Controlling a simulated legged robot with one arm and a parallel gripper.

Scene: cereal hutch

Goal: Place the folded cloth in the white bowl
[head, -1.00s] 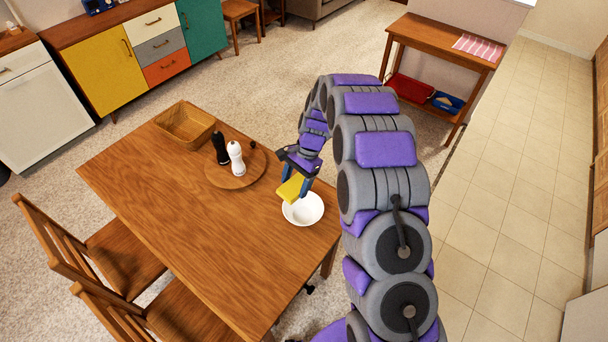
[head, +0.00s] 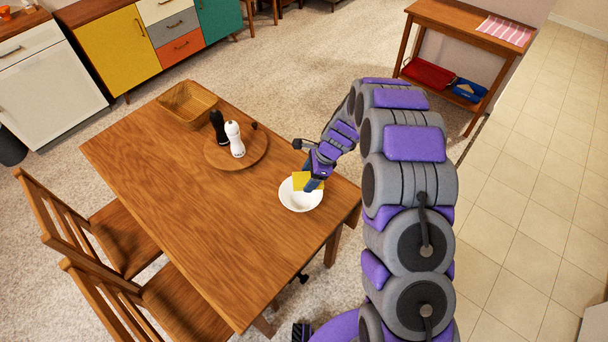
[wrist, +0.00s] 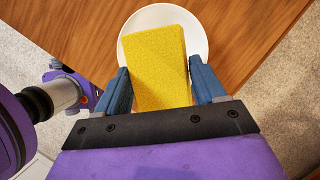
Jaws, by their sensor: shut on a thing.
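The folded cloth (wrist: 157,62) is a yellow block between the two blue fingers of my gripper (wrist: 165,88) in the wrist view. My gripper (head: 309,184) is shut on it. In the head view the yellow cloth (head: 301,179) shows at the fingertips, over the white bowl (head: 299,202). The bowl stands on the wooden table near its right edge. In the wrist view the bowl's rim (wrist: 202,35) shows behind and around the cloth. I cannot tell whether the cloth touches the bowl.
On the wooden table (head: 190,210), a round board (head: 215,159) holds a black mill (head: 218,127) and a white mill (head: 235,140). A wicker basket (head: 187,105) stands at the far corner. Chairs (head: 125,239) line the left side. The table's near left part is clear.

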